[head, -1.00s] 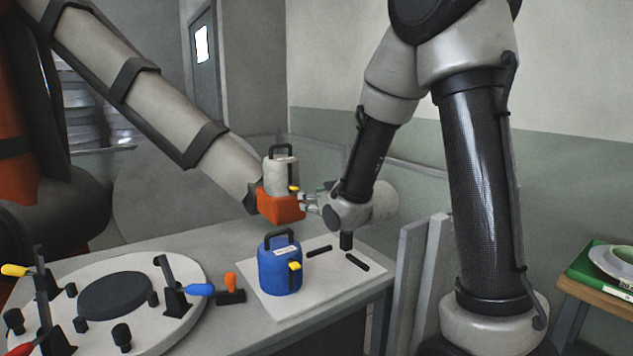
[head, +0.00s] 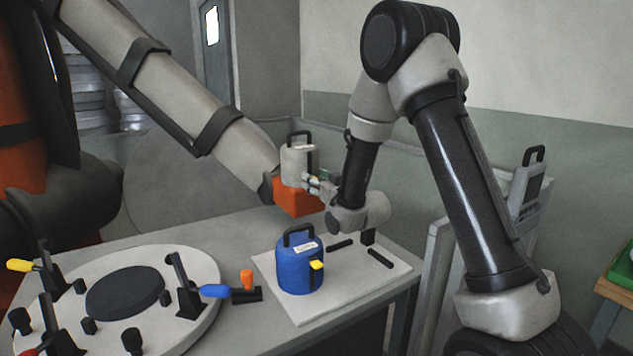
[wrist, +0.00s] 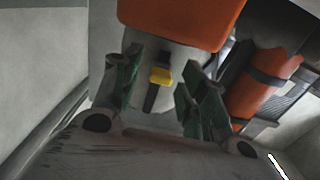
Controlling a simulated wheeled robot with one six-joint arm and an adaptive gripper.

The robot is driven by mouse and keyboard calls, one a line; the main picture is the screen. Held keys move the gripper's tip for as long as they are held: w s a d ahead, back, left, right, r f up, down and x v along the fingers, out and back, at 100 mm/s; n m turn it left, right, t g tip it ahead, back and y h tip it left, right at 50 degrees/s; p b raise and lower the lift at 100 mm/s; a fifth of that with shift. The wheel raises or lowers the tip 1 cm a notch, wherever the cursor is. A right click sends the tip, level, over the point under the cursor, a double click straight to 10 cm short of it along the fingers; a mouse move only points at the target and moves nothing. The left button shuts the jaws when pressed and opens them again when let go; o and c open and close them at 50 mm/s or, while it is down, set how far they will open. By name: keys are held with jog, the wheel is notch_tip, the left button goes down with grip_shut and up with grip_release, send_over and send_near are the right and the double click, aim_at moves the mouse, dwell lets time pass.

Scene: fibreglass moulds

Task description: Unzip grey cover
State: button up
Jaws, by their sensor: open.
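The grey cover (head: 298,160) is a light grey cylinder with a black top handle. It sits upright on an orange block at the end of the large grey and orange arm. In the wrist view its pale body (wrist: 196,47) shows with a dark zip strip and a yellow pull tab (wrist: 160,76). My gripper (head: 319,184) is at the cover's right side, level with the tab. In the wrist view my gripper (wrist: 160,82) is open, with a green-padded finger on each side of the tab. Whether either finger touches it I cannot tell.
A blue cover (head: 298,272) with a yellow tab stands on a white board (head: 345,302) below, beside black bars. A round mould (head: 205,267) with toggle clamps is at the left. Grey panels (head: 434,270) lean right of the table.

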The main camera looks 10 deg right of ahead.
grip_shut()
notch_tip(320, 180, up, 8)
jog(key=shift+f, duration=0.25)
dwell(0.3)
grip_release()
send_near(309, 153)
jog(key=shift+v, duration=0.85)
